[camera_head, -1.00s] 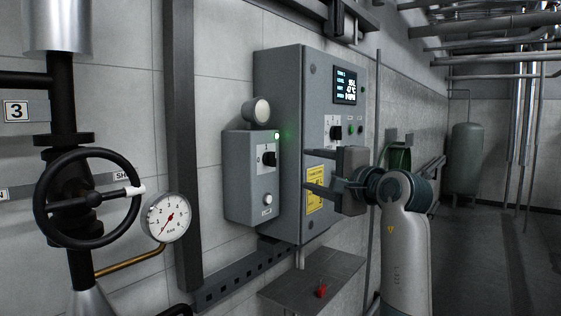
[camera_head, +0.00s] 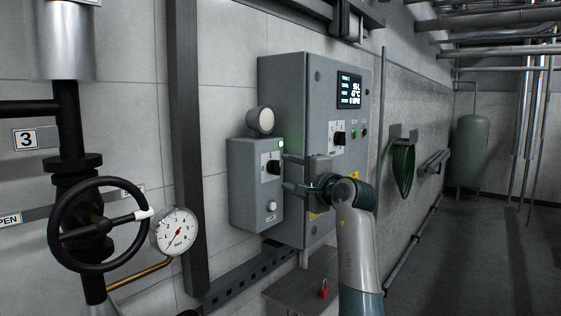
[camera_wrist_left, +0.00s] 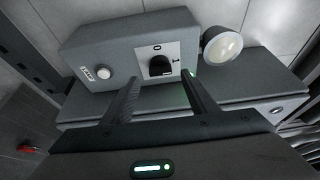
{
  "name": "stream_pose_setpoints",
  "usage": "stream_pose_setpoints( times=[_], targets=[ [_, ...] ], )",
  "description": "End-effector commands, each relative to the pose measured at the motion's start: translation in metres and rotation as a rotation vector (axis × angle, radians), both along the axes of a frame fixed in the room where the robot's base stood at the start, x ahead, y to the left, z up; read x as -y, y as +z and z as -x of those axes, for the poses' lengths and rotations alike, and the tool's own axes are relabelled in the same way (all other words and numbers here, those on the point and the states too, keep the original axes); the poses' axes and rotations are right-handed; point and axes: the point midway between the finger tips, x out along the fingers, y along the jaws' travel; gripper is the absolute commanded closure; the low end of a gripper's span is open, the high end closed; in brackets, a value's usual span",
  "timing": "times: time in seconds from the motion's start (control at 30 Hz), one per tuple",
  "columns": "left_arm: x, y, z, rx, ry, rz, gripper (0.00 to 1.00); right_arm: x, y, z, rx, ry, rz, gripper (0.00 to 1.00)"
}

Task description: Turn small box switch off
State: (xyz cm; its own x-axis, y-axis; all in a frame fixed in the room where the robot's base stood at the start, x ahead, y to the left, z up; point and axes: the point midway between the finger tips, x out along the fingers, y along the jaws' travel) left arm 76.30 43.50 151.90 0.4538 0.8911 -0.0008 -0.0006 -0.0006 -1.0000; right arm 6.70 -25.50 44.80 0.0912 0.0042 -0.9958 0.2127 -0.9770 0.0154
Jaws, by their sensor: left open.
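The small grey box (camera_head: 246,190) is on the wall, left of the larger cabinet. Its black rotary switch (camera_head: 272,167) sits on a white plate on the front face. A green lamp (camera_head: 281,144) glows at the box's upper corner. In the left wrist view the switch knob (camera_wrist_left: 160,66) lies ahead, between and beyond the fingertips. My left gripper (camera_head: 286,172) is open and empty, its two fingers pointing at the switch plate; in the wrist view the fingers (camera_wrist_left: 158,88) straddle the knob's line, apart from it. My right gripper is not in view.
The large cabinet (camera_head: 284,100) with a lit display (camera_head: 349,91) and its own black switch (camera_head: 339,138) stands close behind my gripper. A round lamp (camera_head: 260,121) tops the small box. A shelf (camera_head: 290,292) with a red item (camera_head: 324,290) is below. A handwheel (camera_head: 100,224) and gauge (camera_head: 175,232) are left.

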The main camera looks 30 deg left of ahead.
Motion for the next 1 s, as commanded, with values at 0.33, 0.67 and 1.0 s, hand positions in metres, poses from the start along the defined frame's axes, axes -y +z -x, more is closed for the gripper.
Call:
stream_pose_setpoints(
  times=[0.33, 0.67, 1.0],
  targets=[
    [-0.041, 0.002, -0.021, -0.002, 0.000, -0.001, 0.47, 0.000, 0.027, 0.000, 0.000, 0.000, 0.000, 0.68],
    [-0.047, 0.000, -0.024, 0.000, 0.000, 0.000, 0.47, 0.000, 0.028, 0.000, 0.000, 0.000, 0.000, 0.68],
    [-0.046, 0.000, -0.024, 0.000, 0.000, 0.000, 0.88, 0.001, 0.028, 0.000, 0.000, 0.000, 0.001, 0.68]
  ],
)
